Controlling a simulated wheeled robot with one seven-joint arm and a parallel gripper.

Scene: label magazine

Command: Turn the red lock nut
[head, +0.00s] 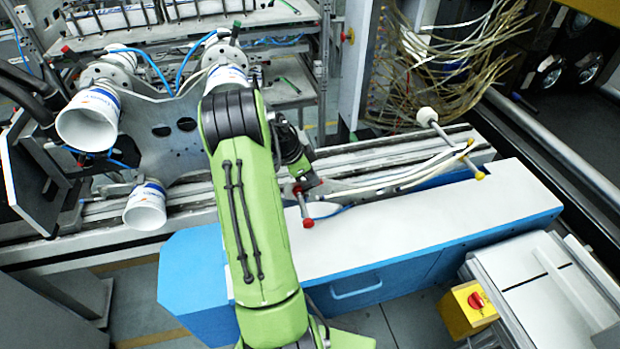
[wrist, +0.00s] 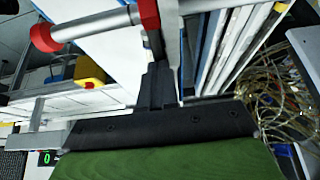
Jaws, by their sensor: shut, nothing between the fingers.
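The red lock nut (wrist: 149,14) is a red collar on a grey rod at the top of the wrist view. It shows small in the head view (head: 297,190), near the blue and white machine's back edge. A red end knob (wrist: 45,38) caps the same rod and also shows in the head view (head: 308,222). My gripper (wrist: 156,45) is shut and empty, its dark fingers pointing up the wrist view with the tips right by the nut. I cannot tell whether they touch it. In the head view my green arm partly covers the area, and my gripper shows dark beside the nut.
The rod stands by the blue and white machine cover (head: 420,230), with rails behind it. White cups (head: 88,118) sit on a bracket at the left. A second rod with a white knob (head: 427,116) and a yellow box with a red button (head: 470,305) are at the right.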

